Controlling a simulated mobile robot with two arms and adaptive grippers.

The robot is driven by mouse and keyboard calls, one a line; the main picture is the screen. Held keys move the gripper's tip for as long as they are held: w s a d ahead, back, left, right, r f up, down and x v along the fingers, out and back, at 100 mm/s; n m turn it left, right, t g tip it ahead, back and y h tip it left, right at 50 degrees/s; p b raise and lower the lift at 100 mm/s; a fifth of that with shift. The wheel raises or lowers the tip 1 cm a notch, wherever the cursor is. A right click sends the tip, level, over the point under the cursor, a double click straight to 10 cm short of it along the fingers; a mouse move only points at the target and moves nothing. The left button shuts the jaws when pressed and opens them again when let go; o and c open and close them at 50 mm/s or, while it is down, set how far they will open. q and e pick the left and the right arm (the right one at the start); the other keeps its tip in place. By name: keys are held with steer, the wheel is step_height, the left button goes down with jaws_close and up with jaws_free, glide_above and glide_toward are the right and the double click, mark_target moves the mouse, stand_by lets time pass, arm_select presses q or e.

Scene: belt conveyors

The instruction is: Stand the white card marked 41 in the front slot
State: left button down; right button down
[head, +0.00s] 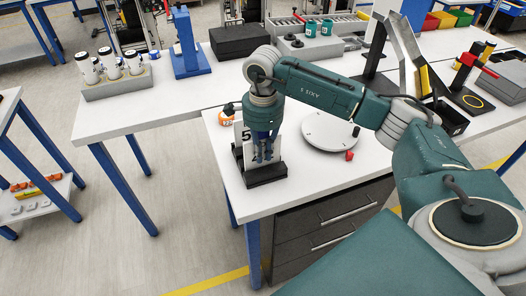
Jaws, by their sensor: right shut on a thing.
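A black slotted holder (268,177) stands at the near left of the small white table. A white card showing a 5 (244,134) stands upright in it, its right part hidden behind my right gripper. My right gripper (263,157) points down over the holder and is shut on a white card (278,150), of which only an edge beside the fingers shows. Its number is hidden, so I cannot read a 41. I cannot tell whether its lower edge is inside the front slot. My left gripper is out of view.
A round white plate (330,131) and a small red piece (349,156) lie right of the holder. An orange item (227,112) is behind it. A blue stand (190,62) and a grey rack with white bottles (118,85) stand on the back table.

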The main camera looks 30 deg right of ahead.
steer(key=c, duration=1.7)
jaws_free()
step_height(320, 180, up, 12)
